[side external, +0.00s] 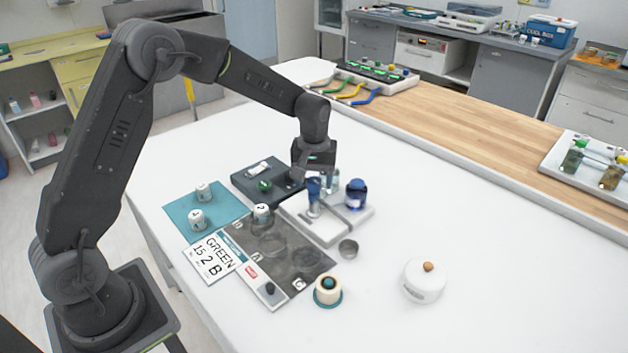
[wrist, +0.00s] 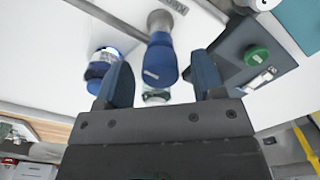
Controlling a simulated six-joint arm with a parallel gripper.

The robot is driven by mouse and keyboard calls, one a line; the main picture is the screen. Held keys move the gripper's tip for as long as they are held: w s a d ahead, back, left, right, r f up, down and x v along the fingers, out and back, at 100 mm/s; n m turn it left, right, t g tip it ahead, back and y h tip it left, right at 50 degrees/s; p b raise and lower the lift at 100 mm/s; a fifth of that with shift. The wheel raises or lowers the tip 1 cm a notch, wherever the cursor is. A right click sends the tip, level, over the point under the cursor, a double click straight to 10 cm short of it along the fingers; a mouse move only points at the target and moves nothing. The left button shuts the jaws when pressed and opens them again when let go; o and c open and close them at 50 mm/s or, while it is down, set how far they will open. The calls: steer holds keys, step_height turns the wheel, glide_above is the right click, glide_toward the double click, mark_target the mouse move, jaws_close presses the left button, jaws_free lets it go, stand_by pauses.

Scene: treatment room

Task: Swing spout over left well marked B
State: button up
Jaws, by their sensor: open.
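The fixture's white base (side external: 322,232) stands mid-table. A grey bar (side external: 332,210) lies across it and looks like the spout; I cannot be sure. My gripper (side external: 320,186) is low over this base, pointing down. In the wrist view my gripper (wrist: 163,82) is open, its two blue fingers apart. A blue-topped grey post (wrist: 160,60) shows between them, with no clear contact. A blue-capped jar (side external: 356,194) stands on the base; it also shows left of the fingers in the wrist view (wrist: 103,66). I cannot make out a well marked B.
A dark grey mat (side external: 296,268) with round marks lies in front, beside a card (side external: 214,256) reading "GREEN 15 2 B".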

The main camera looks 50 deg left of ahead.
steer(key=shift+f, duration=0.25)
jaws_close()
stand_by(0.5)
